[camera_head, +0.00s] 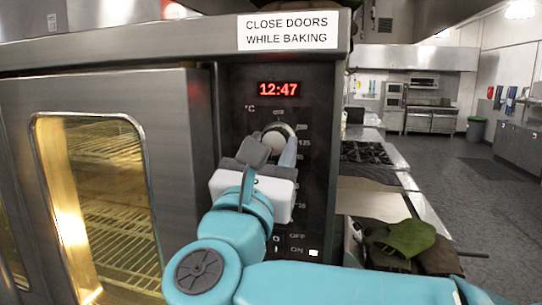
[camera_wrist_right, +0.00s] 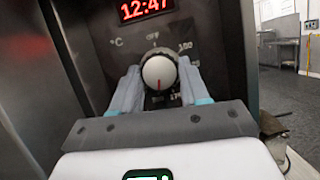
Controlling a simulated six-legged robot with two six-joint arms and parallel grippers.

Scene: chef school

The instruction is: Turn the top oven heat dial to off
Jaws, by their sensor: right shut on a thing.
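The top oven heat dial (camera_head: 273,139) is a round pale knob on the dark control panel, below the red 12:47 display. In the right wrist view the dial (camera_wrist_right: 159,70) shows a red mark at the lower part of its face, pointing down; the OFF label is above it. My right gripper (camera_head: 270,148) is at the dial, with one finger on each side of it, shut on it. The right wrist view shows the fingers (camera_wrist_right: 158,88) flanking the knob. My left gripper is not in view.
The oven door (camera_head: 170,150) with its lit glass window is to the left. An ON/OFF switch (camera_head: 313,252) is low on the panel, partly behind my arm. A counter with a green cloth (camera_head: 408,238) stands at the right; the floor beyond is open.

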